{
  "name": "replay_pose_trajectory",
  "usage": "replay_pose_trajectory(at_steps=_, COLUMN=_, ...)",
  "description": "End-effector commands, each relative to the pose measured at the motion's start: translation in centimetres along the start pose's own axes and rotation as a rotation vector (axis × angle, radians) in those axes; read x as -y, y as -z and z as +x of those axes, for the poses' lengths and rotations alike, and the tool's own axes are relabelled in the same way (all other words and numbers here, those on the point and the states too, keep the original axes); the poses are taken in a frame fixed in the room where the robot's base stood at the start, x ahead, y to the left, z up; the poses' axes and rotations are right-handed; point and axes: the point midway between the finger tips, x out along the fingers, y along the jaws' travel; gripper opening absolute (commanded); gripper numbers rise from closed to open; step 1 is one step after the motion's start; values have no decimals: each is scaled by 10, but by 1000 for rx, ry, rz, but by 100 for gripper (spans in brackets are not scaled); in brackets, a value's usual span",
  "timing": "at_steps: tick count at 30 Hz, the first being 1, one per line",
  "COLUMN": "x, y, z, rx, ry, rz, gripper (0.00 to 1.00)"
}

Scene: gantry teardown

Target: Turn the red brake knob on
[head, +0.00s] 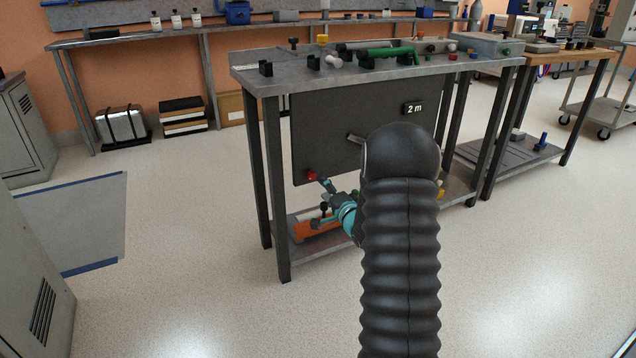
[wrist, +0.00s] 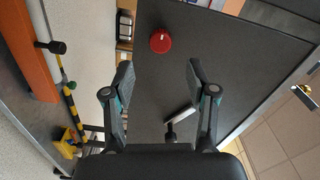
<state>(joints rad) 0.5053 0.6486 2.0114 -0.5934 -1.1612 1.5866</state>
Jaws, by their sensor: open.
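The red brake knob (head: 311,175) sits near the lower left corner of the dark panel (head: 340,120) under the bench top. In the wrist view the knob (wrist: 161,42) is round with a small white mark on its face. My gripper (wrist: 158,78) is open and empty, with the knob ahead of the gap between its fingers and apart from them. In the head view my gripper (head: 325,187) is just right of and slightly below the knob, partly hidden behind my arm. A metal lever or handle (wrist: 180,118) sticks out from the panel.
An orange box (head: 312,226) lies on the bench's lower shelf (head: 300,255). The bench top (head: 265,82) carries several clamps, knobs and green-handled parts. A bench leg (head: 277,200) stands close left of the panel.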

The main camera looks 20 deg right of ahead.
Motion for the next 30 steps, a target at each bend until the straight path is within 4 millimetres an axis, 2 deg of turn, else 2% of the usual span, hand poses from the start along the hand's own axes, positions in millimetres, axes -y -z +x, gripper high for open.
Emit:
replay_pose_trajectory(at_steps=3, x=0, y=0, z=-21, rx=-2, ry=-1, rz=2, gripper=57)
replay_pose_trajectory(at_steps=9, x=0, y=0, z=-40, rx=-1, ry=0, rz=0, gripper=57)
replay_pose_trajectory(at_steps=30, x=0, y=0, z=-43, rx=0, ry=-1, rz=-31, gripper=57)
